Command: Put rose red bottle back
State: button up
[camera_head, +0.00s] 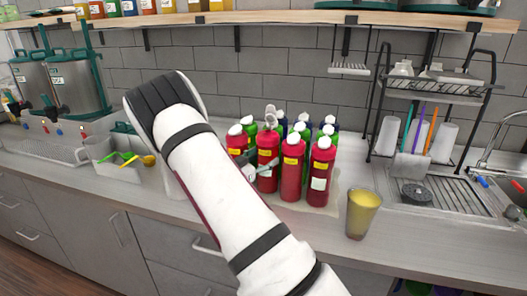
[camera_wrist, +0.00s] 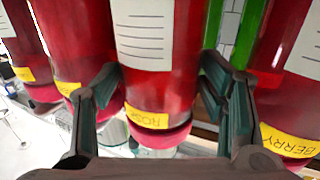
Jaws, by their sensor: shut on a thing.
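The rose red bottle (camera_wrist: 150,85), marked with a yellow ROSE label and a white label, stands between the two fingers of my gripper (camera_wrist: 160,72) in the wrist view, which looks upside down. The gripper is shut on it. In the head view it seems to be the red bottle (camera_head: 268,157) second from left in the front row, upright with a white cap. My forearm hides most of the gripper there. Whether its base touches the surface cannot be told. A red BERRY bottle (camera_wrist: 292,85) is close on one side, and other red bottles (camera_wrist: 75,50) on the other.
More red bottles (camera_head: 320,172) and some green and blue ones crowd around on a pale tray (camera_head: 328,207). A yellow cup (camera_head: 362,214) stands to the right on the counter. A drying rack (camera_head: 440,90) is at the back right. Steel dispensers (camera_head: 75,80) stand left.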

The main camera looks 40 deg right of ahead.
jog(key=shift+f+b, duration=0.35)
jog(key=shift+f, duration=0.15)
jog(key=o, duration=1.7)
jog(key=shift+f, duration=0.15)
